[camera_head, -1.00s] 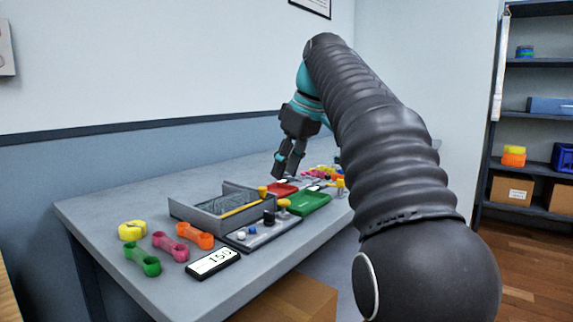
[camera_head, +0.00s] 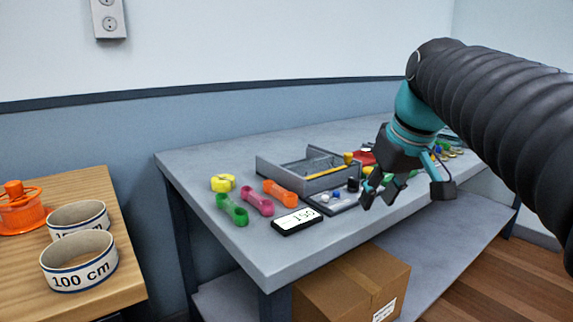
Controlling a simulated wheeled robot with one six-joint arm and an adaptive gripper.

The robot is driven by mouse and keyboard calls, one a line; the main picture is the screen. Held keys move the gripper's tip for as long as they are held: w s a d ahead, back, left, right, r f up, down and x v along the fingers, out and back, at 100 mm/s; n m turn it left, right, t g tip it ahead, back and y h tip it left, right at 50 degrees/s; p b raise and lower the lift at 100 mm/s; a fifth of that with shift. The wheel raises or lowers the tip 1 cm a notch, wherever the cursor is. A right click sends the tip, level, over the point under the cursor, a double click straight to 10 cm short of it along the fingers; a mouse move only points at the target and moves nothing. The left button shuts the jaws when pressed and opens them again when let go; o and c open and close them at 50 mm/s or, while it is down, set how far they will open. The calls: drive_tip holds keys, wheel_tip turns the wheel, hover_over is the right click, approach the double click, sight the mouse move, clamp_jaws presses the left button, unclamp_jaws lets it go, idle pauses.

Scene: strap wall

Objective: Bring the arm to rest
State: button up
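My arm (camera_head: 500,110), in a ribbed dark sleeve, reaches in from the right edge of the head view. My gripper (camera_head: 408,190) is at its end, dark with a teal wrist, pointing down. Its fingers are spread apart and I see nothing held between them. It hangs over the right part of the grey workbench (camera_head: 245,245), in front of the items there and hiding some of them. I cannot tell its exact height above the bench.
Green (camera_head: 232,210), pink (camera_head: 257,200) and orange links (camera_head: 281,193), a yellow piece (camera_head: 223,183), a "150" display (camera_head: 297,221) and a grey tray (camera_head: 266,170) lie on the bench. A wooden table (camera_head: 122,270) at left bears labelled rings (camera_head: 80,262). A cardboard box (camera_head: 350,285) sits below.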

drive_tip(key=s+f+m, duration=0.1)
drive_tip(key=s+f, duration=0.7)
drive_tip(key=f, duration=0.2)
drive_tip(key=s+f+m+t+h, duration=0.1)
drive_tip(key=s+f+m, duration=0.1)
drive_tip(key=s+f, duration=0.6)
wheel_tip(320, 180, down, 3)
drive_tip(key=shift+a+r+m, duration=0.1)
drive_tip(key=shift+a+m, duration=0.2)
drive_tip(key=shift+s, duration=0.1)
